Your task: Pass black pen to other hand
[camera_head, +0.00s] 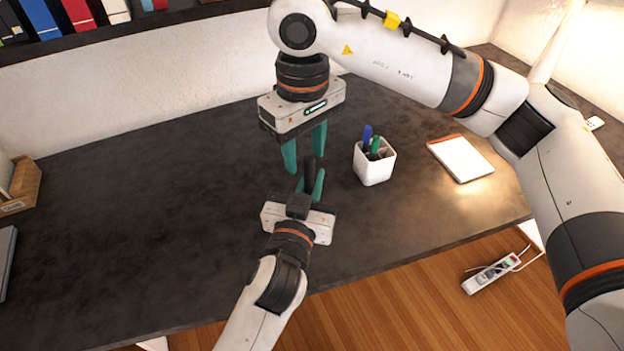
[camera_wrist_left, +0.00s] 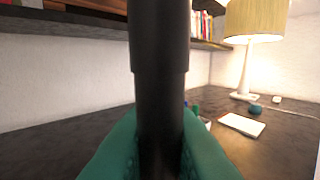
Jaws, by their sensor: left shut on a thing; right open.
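The black pen (camera_head: 309,170) stands upright in my left gripper (camera_head: 310,187), which is shut on its lower part above the desk. In the left wrist view the pen (camera_wrist_left: 160,70) rises between the green fingers of the left gripper (camera_wrist_left: 160,155). My right gripper (camera_head: 305,150) points down from above, with its green fingers spread apart. The pen's upper end shows between or just in front of these fingers; I cannot tell the exact depth. The right gripper is not seen touching the pen.
A white pen cup (camera_head: 375,168) with blue and green pens stands close to the right of the grippers. A notepad (camera_head: 460,158) lies farther right. A wooden box (camera_head: 22,187) sits at the left edge. The dark desk (camera_head: 150,220) is clear on the left.

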